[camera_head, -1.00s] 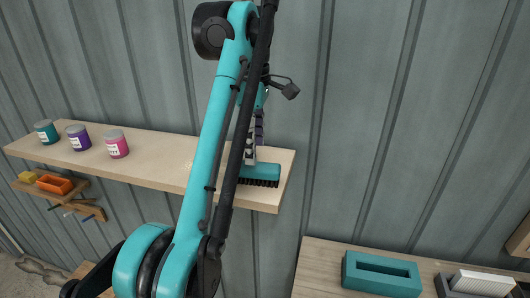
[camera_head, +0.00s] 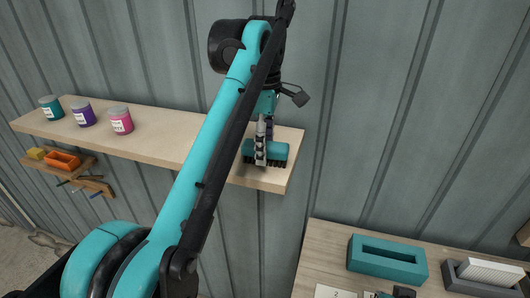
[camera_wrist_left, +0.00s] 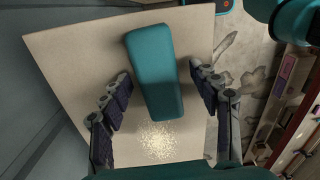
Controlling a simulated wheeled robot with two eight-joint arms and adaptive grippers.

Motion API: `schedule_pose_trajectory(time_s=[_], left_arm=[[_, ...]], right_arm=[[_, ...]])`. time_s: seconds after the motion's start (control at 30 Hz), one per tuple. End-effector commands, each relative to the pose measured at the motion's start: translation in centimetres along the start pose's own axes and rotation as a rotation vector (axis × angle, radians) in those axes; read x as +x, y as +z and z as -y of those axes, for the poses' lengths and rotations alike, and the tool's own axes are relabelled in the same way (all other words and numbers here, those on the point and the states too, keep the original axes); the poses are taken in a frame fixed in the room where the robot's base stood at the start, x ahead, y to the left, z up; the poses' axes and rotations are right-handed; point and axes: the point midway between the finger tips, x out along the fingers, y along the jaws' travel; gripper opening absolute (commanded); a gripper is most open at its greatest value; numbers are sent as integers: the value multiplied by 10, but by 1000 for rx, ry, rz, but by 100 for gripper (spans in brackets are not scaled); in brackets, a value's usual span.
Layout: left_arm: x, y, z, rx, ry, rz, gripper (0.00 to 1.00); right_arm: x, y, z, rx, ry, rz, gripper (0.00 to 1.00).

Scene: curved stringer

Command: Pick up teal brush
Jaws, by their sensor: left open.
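The teal brush (camera_head: 280,151), a teal block with dark bristles beneath, lies on the right end of the wooden wall shelf (camera_head: 170,143). My left gripper (camera_head: 262,146) is down at the brush, with one finger in front of its near side. In the left wrist view the brush (camera_wrist_left: 152,75) lies between the two spread fingers of the left gripper (camera_wrist_left: 160,92), with a gap on both sides. The fingers are open and hold nothing. The bristles are hidden in the wrist view.
Teal (camera_head: 50,108), purple (camera_head: 83,113) and pink (camera_head: 121,121) jars stand at the shelf's left. A small rack with an orange tray (camera_head: 62,160) hangs below. A wooden table (camera_head: 330,250) at lower right bears a teal open box (camera_head: 387,262) and a grey tray (camera_head: 480,275).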

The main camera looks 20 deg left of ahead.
Motion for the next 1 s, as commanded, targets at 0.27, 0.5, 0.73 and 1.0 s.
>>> schedule_pose_trajectory(time_s=[0.27,0.5,0.73,1.0], left_arm=[[2,0,0,0,0,0,54],[1,0,0,0,0,0,5],[1,0,0,0,0,0,5],[-19,0,0,0,0,0,5]], right_arm=[[0,0,0,0,0,0,0],[0,0,0,0,0,0,0],[0,0,0,0,0,0,0],[0,0,0,0,0,0,0]])
